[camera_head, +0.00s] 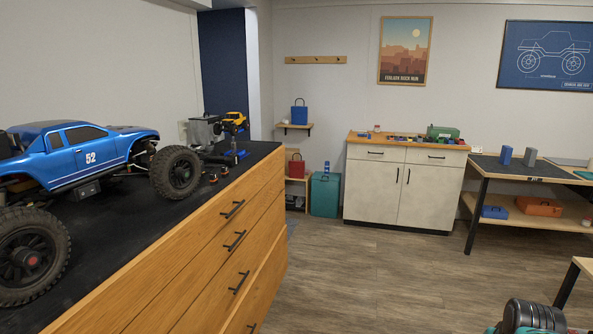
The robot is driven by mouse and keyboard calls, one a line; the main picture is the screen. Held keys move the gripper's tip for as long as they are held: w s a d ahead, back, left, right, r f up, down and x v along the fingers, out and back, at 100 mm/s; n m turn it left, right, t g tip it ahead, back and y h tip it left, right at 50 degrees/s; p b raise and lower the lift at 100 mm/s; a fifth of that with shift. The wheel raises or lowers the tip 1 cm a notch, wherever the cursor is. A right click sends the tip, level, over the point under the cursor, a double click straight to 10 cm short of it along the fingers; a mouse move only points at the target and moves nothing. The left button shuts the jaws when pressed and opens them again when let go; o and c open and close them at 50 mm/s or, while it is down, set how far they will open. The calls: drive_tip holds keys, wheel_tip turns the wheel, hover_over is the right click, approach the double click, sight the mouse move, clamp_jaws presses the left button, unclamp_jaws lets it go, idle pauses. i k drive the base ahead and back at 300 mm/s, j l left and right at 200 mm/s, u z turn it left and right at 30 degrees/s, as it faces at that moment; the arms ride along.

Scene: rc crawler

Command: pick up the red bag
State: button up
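The red bag (296,167) stands upright on a low wooden shelf by the far wall, left of centre. It is small in the picture, with a handle on top. The near counter's edge lies close to its left side in the picture. My gripper is not in view, so its state does not show.
A long wooden drawer counter (215,240) with a blue truck (75,153) fills the left. A blue bag (299,113) sits on a shelf above the red one. A teal box (324,195) and a white cabinet (400,187) stand to the right. The middle floor is clear.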

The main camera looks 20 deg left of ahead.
sight(296, 168)
drive_tip(key=i+u, duration=0.3)
drive_tip(key=i, duration=1.05)
drive_tip(key=i+u, duration=0.1)
drive_tip(key=i, duration=1.1)
drive_tip(key=i+l+u, duration=0.1)
drive_tip(key=i, duration=1.05)
drive_tip(key=i+j+u, duration=0.1)
drive_tip(key=i+u, duration=0.2)
drive_tip(key=i, duration=0.35)
drive_tip(key=i+l+u, duration=0.1)
drive_tip(key=i+u, duration=0.25)
drive_tip(key=i, duration=0.3)
drive_tip(key=i+l+u, duration=0.3)
drive_tip(key=i, duration=0.35)
drive_tip(key=i+j+u, duration=0.1)
drive_tip(key=i, duration=0.85)
